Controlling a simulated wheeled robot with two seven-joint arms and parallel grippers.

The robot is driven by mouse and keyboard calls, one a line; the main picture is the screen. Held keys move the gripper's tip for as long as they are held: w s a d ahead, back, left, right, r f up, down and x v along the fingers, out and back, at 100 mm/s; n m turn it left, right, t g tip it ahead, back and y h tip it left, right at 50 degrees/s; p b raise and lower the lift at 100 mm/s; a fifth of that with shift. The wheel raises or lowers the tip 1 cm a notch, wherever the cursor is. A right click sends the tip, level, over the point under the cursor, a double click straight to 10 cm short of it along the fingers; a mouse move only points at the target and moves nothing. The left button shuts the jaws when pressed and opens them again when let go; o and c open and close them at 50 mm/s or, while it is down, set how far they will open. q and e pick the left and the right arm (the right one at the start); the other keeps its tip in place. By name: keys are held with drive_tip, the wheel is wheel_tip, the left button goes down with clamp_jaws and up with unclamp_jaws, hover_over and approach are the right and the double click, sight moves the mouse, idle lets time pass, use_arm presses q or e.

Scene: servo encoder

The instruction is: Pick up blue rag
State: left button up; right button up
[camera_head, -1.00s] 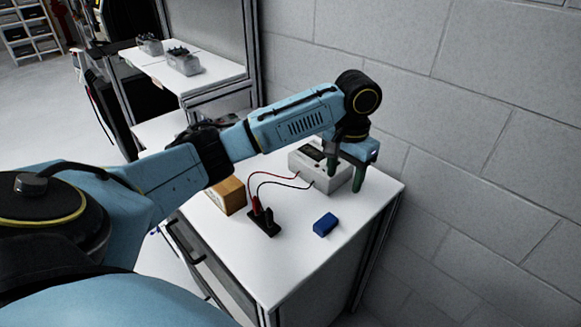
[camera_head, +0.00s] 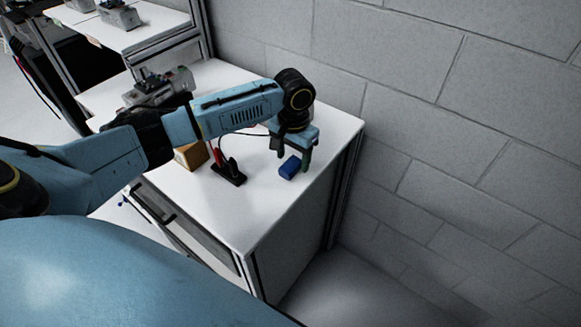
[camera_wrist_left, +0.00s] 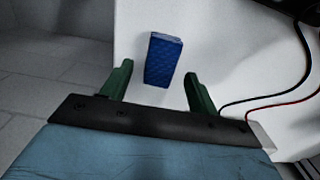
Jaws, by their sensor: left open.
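The blue rag (camera_head: 290,167) is a small folded blue block lying on the white table (camera_head: 245,225), near its right side. In the left wrist view the rag (camera_wrist_left: 163,60) lies flat beyond the fingertips, in line with the gap between them. My left gripper (camera_head: 292,150) is right above and behind the rag in the head view, with its green fingers pointing down. My right gripper is not in view.
A black stand (camera_head: 228,172) with red and black leads is left of the rag. An orange-brown box (camera_head: 190,155) stands further left, partly behind my arm. A grey device (camera_head: 160,87) sits at the back left. A block wall (camera_head: 430,120) rises at the right.

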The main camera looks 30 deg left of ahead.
use_arm(q)
drive_tip(key=shift+f, duration=0.4)
drive_tip(key=shift+c, duration=0.4)
drive_tip(key=c, duration=1)
drive_tip(key=shift+r, duration=0.15)
